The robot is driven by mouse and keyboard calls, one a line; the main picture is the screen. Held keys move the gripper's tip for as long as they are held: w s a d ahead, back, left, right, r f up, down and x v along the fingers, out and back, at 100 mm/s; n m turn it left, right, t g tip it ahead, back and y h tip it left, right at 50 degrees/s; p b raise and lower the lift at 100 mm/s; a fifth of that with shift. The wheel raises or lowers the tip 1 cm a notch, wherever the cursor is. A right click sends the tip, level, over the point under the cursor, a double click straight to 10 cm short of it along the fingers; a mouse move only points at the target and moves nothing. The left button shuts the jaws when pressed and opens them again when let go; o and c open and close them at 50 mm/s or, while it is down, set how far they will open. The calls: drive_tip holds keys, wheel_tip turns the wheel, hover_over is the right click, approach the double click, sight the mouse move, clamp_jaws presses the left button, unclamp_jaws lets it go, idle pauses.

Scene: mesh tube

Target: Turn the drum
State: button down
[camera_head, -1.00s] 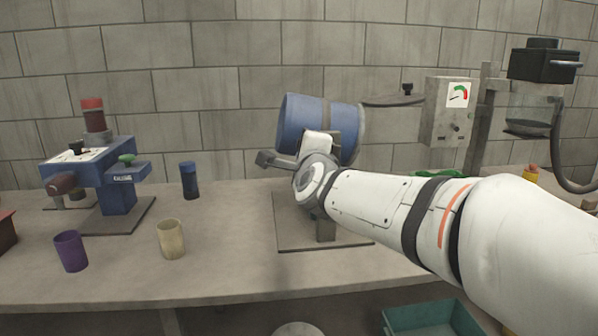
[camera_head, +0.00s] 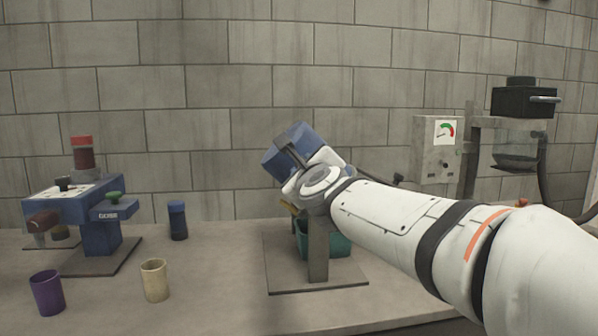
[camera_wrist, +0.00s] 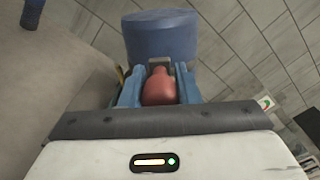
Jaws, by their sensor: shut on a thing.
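The blue drum (camera_head: 303,143) sits tilted at the top of a grey stand (camera_head: 317,250), and my arm hides much of it. It also shows in the wrist view (camera_wrist: 160,38), just beyond my fingers. My gripper (camera_wrist: 160,76) is shut on a red handle (camera_wrist: 159,88), which lies between its two blue fingers. A dark crank bar (camera_head: 290,152) runs across the front of the drum. My wrist covers the handle and fingers in the head view.
A teal bin (camera_head: 342,244) stands behind the stand post. A blue press (camera_head: 95,215), a purple cup (camera_head: 47,293), a cream cup (camera_head: 154,280) and a dark blue bottle (camera_head: 178,221) are at the left. A grey gauge box (camera_head: 438,150) is at the right. The bench front is clear.

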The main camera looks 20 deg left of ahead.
idle(0.3)
drive_tip(key=c, duration=1.1)
unclamp_jaws()
drive_tip(key=shift+s, duration=0.1)
drive_tip(key=v, duration=0.7)
drive_tip(key=shift+s+d, duration=0.25)
drive_tip(key=shift+s, duration=0.05)
